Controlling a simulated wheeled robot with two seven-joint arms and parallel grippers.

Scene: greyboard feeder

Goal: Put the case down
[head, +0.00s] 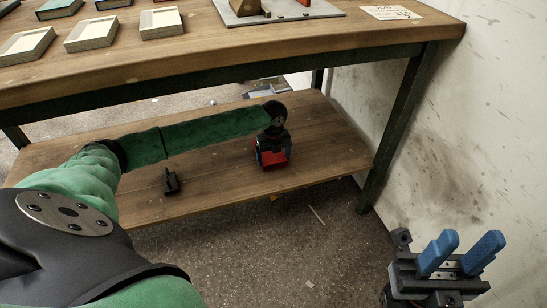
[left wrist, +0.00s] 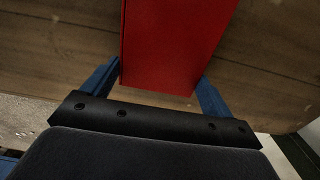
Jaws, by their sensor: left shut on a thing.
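The case is red and shows on the lower wooden shelf (head: 225,178) in the head view, as a small red patch (head: 272,157) under my left gripper (head: 270,150). In the left wrist view the red case (left wrist: 172,45) stands between the two blue fingers of my left gripper (left wrist: 160,85), which is shut on it. I cannot tell whether the case rests on the shelf or hangs just above it. My right gripper (head: 460,254) is empty and open at the lower right, away from the bench, with a gap between its blue fingers.
A small black object (head: 170,182) lies on the shelf left of the case. The bench top (head: 250,50) is above the shelf and carries several pale boxes (head: 91,33) and a grey plate (head: 277,10). A dark bench leg (head: 398,130) and stained wall (head: 450,130) are at the right.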

